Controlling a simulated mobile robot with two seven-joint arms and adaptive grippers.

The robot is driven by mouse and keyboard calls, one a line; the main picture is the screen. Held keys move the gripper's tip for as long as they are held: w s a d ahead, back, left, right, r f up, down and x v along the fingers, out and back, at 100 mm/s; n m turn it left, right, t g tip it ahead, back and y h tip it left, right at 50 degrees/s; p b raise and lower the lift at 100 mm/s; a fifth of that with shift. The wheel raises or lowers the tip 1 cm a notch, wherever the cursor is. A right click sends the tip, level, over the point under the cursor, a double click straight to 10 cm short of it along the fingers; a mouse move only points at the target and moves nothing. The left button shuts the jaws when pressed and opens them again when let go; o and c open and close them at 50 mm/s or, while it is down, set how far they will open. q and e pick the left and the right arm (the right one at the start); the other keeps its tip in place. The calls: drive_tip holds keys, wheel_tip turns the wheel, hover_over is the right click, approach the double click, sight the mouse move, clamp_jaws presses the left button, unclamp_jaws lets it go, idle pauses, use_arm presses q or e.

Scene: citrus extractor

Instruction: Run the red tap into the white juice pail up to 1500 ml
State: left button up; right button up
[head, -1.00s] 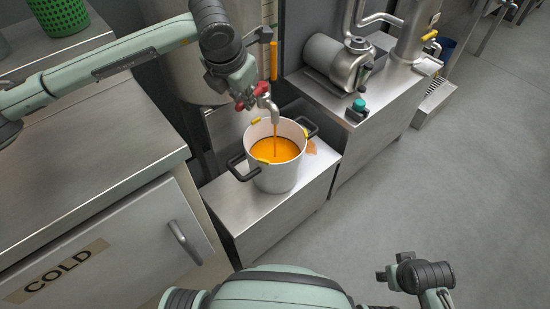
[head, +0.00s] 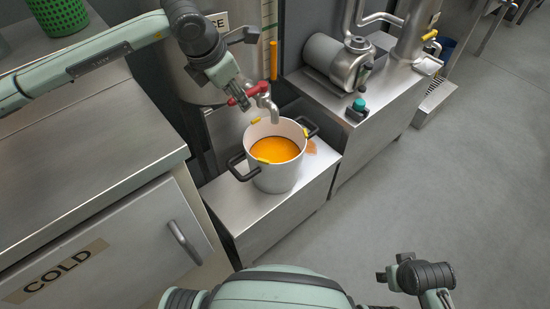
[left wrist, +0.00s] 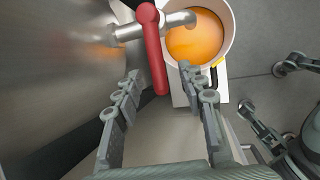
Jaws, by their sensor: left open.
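The white juice pail (head: 279,180) stands upright on a low steel stand, under the tap spout (head: 270,106). Orange juice (head: 275,149) fills part of it; no stream falls from the spout. The tap's red handle (head: 256,89) lies crosswise in the head view. In the left wrist view the red handle (left wrist: 152,48) crosses the steel pipe, with juice (left wrist: 197,38) in the pail beyond. My left gripper (head: 237,94) is open at the handle, its fingers apart either side of the handle's end. My right arm shows at the lower right; its finger state is unclear.
The steel stand (head: 250,222) has bare top around the pail, with an orange patch beside it. The pail has dark side handles and yellow marks. A COLD cabinet (head: 120,240) stands left, a steel machine bench (head: 375,125) right. Floor is clear at right.

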use_arm(q)
drive_tip(key=s+a+b, duration=0.2)
drive_tip(key=s+a, duration=0.2)
drive_tip(key=s, duration=0.1)
drive_tip(key=shift+a, duration=0.2)
idle(0.6)
drive_tip(key=shift+s, duration=0.1)
